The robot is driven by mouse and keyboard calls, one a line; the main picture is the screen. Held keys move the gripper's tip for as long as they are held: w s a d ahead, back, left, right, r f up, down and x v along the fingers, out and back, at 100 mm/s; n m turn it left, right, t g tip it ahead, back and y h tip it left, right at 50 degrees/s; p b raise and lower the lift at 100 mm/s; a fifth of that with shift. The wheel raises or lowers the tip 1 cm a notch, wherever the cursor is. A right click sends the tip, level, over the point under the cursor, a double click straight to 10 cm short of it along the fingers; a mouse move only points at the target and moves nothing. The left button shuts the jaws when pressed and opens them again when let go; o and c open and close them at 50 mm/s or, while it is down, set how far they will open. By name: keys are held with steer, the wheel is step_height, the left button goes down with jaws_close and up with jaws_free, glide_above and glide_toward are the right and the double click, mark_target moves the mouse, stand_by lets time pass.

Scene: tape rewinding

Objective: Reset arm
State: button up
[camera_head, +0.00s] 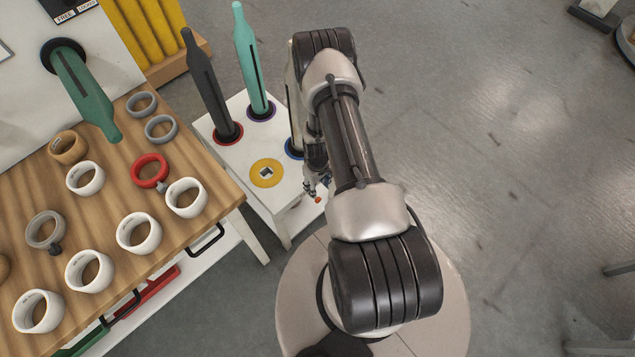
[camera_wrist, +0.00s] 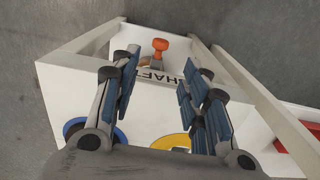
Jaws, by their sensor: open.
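My gripper (camera_wrist: 160,95) is open and empty in the wrist view, its blue-padded fingers spread apart above a white stand with lettering on it. In the head view my gripper (camera_head: 316,186) is small and partly hidden by my arm, beside the right front part of the white stand (camera_head: 225,117). The stand bears a dark grey shaft (camera_head: 207,85) in a red ring, a teal shaft (camera_head: 253,60) in a purple ring and a yellow ring (camera_head: 267,173) with no shaft. A blue ring (camera_wrist: 80,128) is partly hidden by my gripper in the wrist view.
A wooden table (camera_head: 205,227) with several white, grey, tan and red tape rolls stands at the left. A green shaft (camera_head: 85,93) sticks out from a white panel above it. An orange-topped piece (camera_wrist: 160,44) is beyond my fingers. Open floor lies at right.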

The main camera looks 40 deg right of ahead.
steer(key=shift+r, duration=0.85)
